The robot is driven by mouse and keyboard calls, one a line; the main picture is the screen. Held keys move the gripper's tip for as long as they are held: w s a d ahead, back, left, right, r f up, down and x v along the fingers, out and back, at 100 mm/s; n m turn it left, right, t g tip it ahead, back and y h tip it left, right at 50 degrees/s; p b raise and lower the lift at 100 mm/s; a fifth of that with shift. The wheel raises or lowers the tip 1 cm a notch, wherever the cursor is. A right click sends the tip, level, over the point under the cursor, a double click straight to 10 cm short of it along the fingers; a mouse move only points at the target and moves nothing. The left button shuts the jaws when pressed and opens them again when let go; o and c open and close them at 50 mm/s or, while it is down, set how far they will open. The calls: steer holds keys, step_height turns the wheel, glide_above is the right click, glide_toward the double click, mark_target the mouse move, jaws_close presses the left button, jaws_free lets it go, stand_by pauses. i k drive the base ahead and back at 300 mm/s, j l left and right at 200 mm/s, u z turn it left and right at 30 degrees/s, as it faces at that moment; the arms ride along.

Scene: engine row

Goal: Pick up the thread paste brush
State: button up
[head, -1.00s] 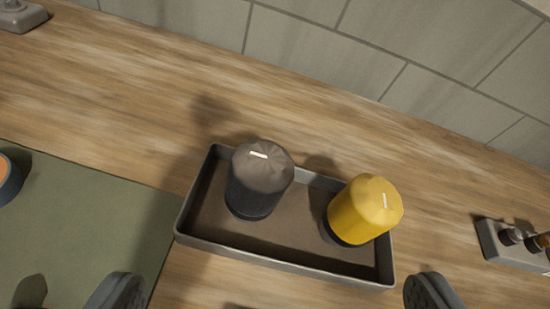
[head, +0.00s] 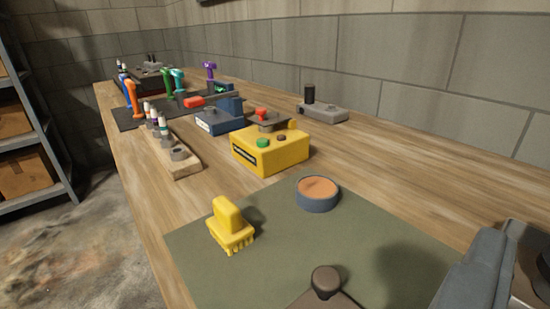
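A yellow brush (head: 230,226) with a block handle and short bristles stands at the left of the green mat (head: 270,265). It looks like the thread paste brush, though no label shows. A round blue-grey pot (head: 317,193) with an orange-brown fill stands behind it to the right. A grey part of my gripper (head: 475,273) shows at the lower right, well away from the brush and not touching it. Its other finger is out of view, so I cannot tell how wide it is.
A brown knobbed thing (head: 326,281) is cut off at the bottom edge. A yellow box (head: 270,150) with buttons, a blue box (head: 221,120) and a wooden rack (head: 170,152) stand beyond the mat. A tray (head: 528,270) is at the right. The bench's left edge drops to the floor.

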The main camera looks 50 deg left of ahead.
mark_target(228, 228)
steer(key=u, duration=1.2)
